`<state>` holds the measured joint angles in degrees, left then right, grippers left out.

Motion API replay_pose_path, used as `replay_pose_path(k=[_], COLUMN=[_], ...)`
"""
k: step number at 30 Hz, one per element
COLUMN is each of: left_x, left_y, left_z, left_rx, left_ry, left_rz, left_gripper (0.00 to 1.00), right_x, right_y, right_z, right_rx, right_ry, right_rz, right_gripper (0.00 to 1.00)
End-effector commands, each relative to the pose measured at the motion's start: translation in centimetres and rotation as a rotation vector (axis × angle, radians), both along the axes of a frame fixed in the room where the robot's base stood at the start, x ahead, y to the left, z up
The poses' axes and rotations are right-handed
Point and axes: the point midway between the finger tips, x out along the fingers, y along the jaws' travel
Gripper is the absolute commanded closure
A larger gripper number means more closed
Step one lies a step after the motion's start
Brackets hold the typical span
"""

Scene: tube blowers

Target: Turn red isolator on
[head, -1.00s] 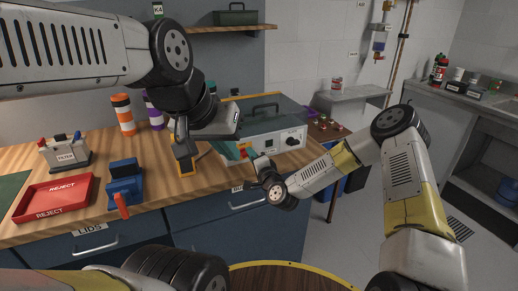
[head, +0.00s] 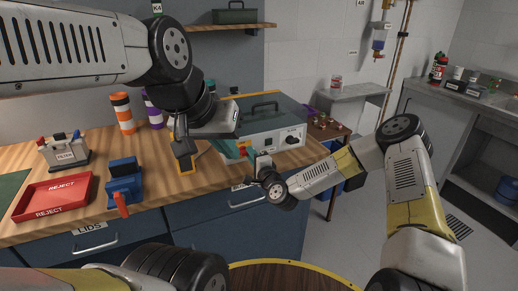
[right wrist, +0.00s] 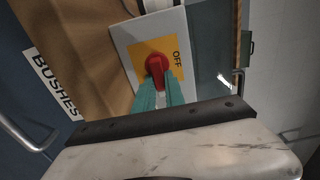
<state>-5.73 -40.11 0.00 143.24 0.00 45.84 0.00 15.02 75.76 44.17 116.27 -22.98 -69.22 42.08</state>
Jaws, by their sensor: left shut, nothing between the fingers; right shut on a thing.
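The red isolator (right wrist: 156,66) is a round red knob on a yellow plate in a pale grey panel (right wrist: 124,38), with the word OFF beside it, in the right wrist view. My right gripper (right wrist: 160,88) has its teal fingers shut on the knob from the near side. In the head view my right gripper (head: 256,158) is at the front of the bench, below the grey machine, and its wrist largely hides the isolator. My left gripper (head: 180,128) is shut and empty over the bench, to the left of the machine.
The grey machine (head: 270,142) stands on the wooden bench. A red reject tray (head: 55,195), a blue device with a red lever (head: 124,185) and striped tubes (head: 122,112) are further left. Drawers (head: 232,215) lie below. Open floor is at the right.

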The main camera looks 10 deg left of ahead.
Motion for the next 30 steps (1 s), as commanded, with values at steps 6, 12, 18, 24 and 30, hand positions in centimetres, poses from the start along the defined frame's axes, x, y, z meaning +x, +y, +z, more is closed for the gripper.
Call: replay_pose_path(k=[6,12,18,24,30], left_x=[0.0,0.0,0.0,0.0,0.0], left_y=[0.0,0.0,0.0,0.0,0.0], left_z=[0.0,0.0,0.0,0.0,0.0], left_rx=[0.0,0.0,0.0,0.0,0.0], left_ry=[0.0,0.0,0.0,0.0,0.0], left_rz=[0.0,0.0,0.0,0.0,0.0], left_gripper=[1.0,1.0,1.0,1.0,1.0], right_x=[0.0,0.0,-1.4,-4.3,-6.2], right_y=[0.0,0.0,-1.0,-3.0,-4.2], right_z=[-0.1,-0.1,-0.1,-0.1,-0.1], right_rx=[-0.001,-0.001,-0.001,-0.001,-0.001], right_ry=[0.003,0.002,0.003,0.003,0.004], right_rz=[-0.001,0.0,0.0,-0.001,-0.001], right_gripper=[0.64,0.64,0.64,0.64,0.64])
